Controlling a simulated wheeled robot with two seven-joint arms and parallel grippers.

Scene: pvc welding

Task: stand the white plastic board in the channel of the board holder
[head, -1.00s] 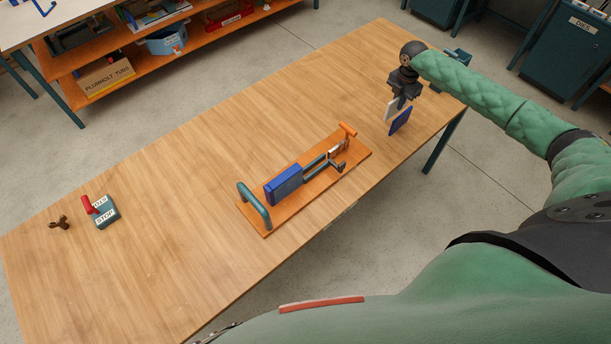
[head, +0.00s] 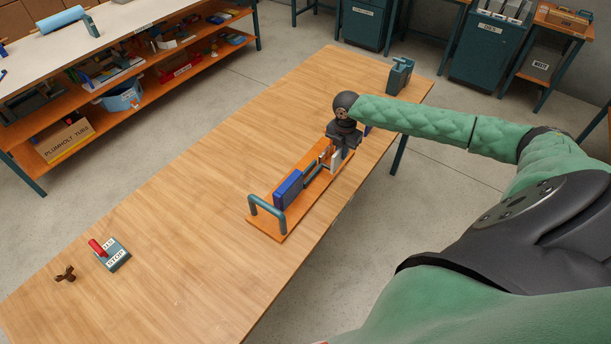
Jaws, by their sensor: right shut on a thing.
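My right gripper (head: 340,150) is shut at the far end of the board holder (head: 262,222), beside or over it in this view. A white piece (head: 336,162) shows just under its fingers and looks like the white plastic board, partly hidden by the gripper. I cannot tell whether it touches the holder. The holder has an orange base, a teal handle (head: 268,206) at its near end, a blue block (head: 289,190) and a clamp-like linkage. Its channel cannot be made out. A small blue patch (head: 367,131) shows to the right of the gripper. My left gripper is not in view.
A teal device (head: 400,76) stands at the table's far end. A stop box (head: 115,256) with a red lever and a small brown knob (head: 66,274) lie at the left. The wooden table (head: 200,190) is clear between them and the holder. Shelves stand behind.

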